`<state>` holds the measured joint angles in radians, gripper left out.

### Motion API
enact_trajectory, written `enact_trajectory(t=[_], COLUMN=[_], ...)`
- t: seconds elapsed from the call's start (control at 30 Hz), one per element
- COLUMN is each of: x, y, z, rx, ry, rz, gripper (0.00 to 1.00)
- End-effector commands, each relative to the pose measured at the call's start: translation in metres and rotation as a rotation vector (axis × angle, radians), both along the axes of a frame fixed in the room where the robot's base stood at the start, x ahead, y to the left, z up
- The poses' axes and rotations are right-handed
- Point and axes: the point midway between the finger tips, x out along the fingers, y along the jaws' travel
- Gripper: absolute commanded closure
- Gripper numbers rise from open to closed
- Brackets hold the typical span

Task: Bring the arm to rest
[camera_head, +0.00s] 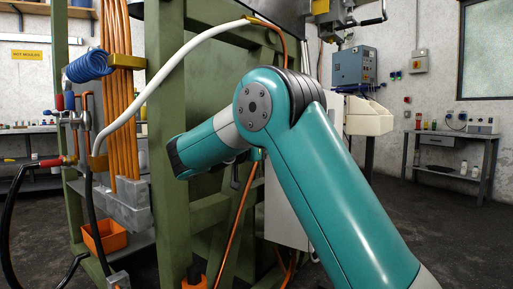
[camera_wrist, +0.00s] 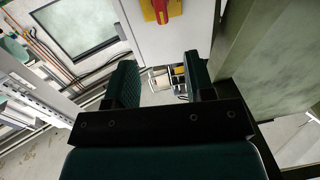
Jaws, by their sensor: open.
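My gripper (camera_wrist: 160,80) shows in the wrist view with its two dark green, ridged fingers spread well apart. No object is held between them; the gap shows only background. In the head view my teal arm rises from the lower right, bends at a large joint and points left toward the green frame. My gripper cannot be made out in the head view.
A green steel frame (camera_head: 175,130) stands close by my arm, with copper pipes (camera_head: 118,90), a blue coiled hose (camera_head: 88,67) and an orange bin (camera_head: 105,237). The wrist view shows a red-and-yellow switch (camera_wrist: 160,10) on a pale cabinet. A workbench (camera_head: 455,150) stands far right.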

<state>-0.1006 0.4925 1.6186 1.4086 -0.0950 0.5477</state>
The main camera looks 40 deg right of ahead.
Motion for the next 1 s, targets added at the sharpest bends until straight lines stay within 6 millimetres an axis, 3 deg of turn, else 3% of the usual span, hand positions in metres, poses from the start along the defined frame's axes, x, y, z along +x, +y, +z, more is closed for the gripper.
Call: enact_trajectory(t=[0.33, 0.47, 0.57, 0.67, 0.8, 0.9, 1.0], x=[0.001, 0.006, 0.006, -0.012, -0.070, -0.123, -0.175], y=[0.002, 0.019, 0.055, 0.113, 0.200, 0.252, 0.288], z=[-0.002, -0.022, -0.054, -0.092, -0.135, -0.155, -0.166], rx=[0.017, 0.134, 0.295, 0.464, 0.636, 0.707, 0.747], ry=[0.010, 0.094, 0.239, 0.442, 0.737, 0.925, 1.078], rz=[0.014, 0.132, 0.319, 0.557, 0.902, 1.126, 1.314], gripper=[0.51, 0.51, 0.51, 0.51, 0.51, 0.51, 0.51])
